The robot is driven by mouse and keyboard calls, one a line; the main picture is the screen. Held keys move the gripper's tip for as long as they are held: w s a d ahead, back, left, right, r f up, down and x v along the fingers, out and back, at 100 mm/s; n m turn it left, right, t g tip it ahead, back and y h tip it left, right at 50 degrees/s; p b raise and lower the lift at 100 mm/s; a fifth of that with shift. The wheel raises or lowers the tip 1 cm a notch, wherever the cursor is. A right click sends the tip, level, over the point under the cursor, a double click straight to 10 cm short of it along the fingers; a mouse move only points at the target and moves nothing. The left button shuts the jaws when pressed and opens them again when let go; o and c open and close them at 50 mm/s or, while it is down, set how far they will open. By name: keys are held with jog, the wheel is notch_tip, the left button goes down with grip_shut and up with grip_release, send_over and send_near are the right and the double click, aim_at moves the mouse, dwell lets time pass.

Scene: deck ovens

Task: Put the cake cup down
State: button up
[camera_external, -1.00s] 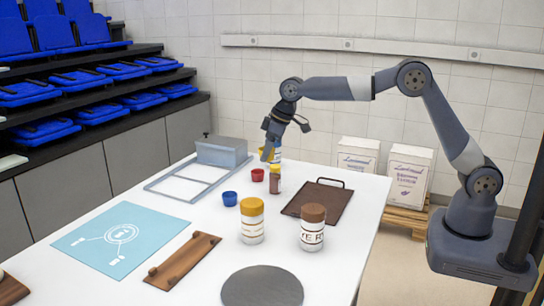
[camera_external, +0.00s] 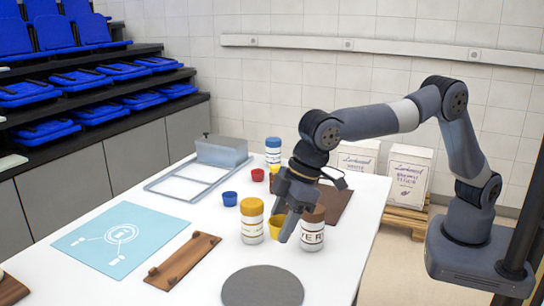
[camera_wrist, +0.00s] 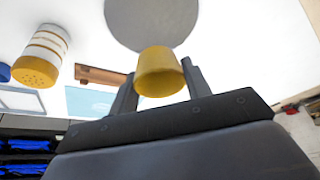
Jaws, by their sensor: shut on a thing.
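The cake cup is a yellow cup (camera_external: 276,229), shut between the two fingers of my gripper (camera_external: 285,226). In the external view it shows between the jar with the yellow lid (camera_external: 252,222) and the jar with the brown lid (camera_external: 312,228), partly covered by a finger. In the wrist view the cup (camera_wrist: 160,74) sits between the fingertips of my gripper (camera_wrist: 158,82), with the grey round plate (camera_wrist: 150,20) behind it. How high the cup is above the white table (camera_external: 225,262) cannot be told.
The round grey plate (camera_external: 262,288) lies at the table's near edge. A wooden board (camera_external: 183,260) and blue mat (camera_external: 118,240) lie left. A blue cup (camera_external: 230,198), red cup (camera_external: 258,174) and blue-lidded jar (camera_external: 273,152) stand farther back. A brown tray (camera_external: 333,203) lies behind my gripper.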

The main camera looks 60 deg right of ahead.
aim_at(273, 289)
jog(key=f, duration=0.7)
jog(key=f+p, duration=0.1)
jog(key=f, duration=0.6)
jog(key=shift+w+d+f, duration=0.15)
jog(key=shift+d+f, duration=0.05)
jog(key=shift+f, duration=0.1)
jog(key=shift+f, duration=0.1)
jog(key=shift+f, duration=0.15)
jog(key=o, duration=1)
jog(key=shift+c, duration=0.2)
jog(key=shift+r, duration=0.5)
jog(key=b+v, duration=0.1)
jog(key=v, duration=1)
jog(key=shift+r, duration=0.2)
jog(key=shift+o, duration=0.4)
jog(key=shift+d, duration=0.1)
